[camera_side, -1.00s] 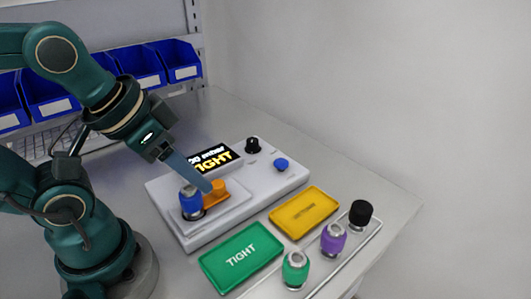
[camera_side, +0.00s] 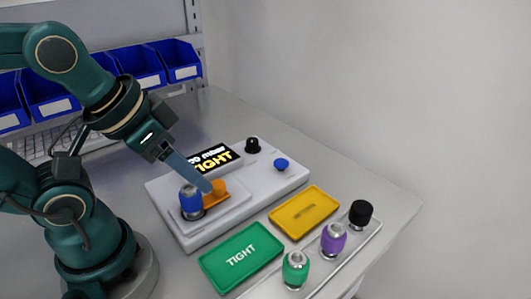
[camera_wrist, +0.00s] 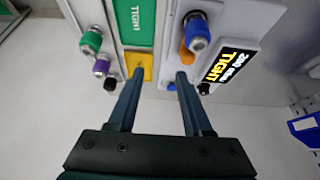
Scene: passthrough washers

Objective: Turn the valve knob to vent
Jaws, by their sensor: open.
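The grey test unit (camera_side: 270,182) has a black knob (camera_side: 253,146) at its back corner, which I take as the valve knob; its pointer direction is too small to tell. The knob also shows in the wrist view (camera_wrist: 204,88), right of my fingers. My gripper (camera_wrist: 160,76) is open and empty. In the side view my gripper (camera_side: 192,176) hovers by the orange clamp (camera_side: 215,192) and the blue-bodied fitting (camera_side: 191,201), apart from the knob. A blue button (camera_side: 281,164) sits in front of the knob. The display (camera_side: 213,158) reads TIGHT in yellow.
A green TIGHT tray (camera_side: 240,256) and an empty yellow tray (camera_side: 304,212) lie in front of the unit. A clear rack holds green (camera_side: 295,269), purple (camera_side: 333,239) and black (camera_side: 361,214) fittings. Blue bins (camera_side: 180,59) stand behind. The table right of the unit is clear.

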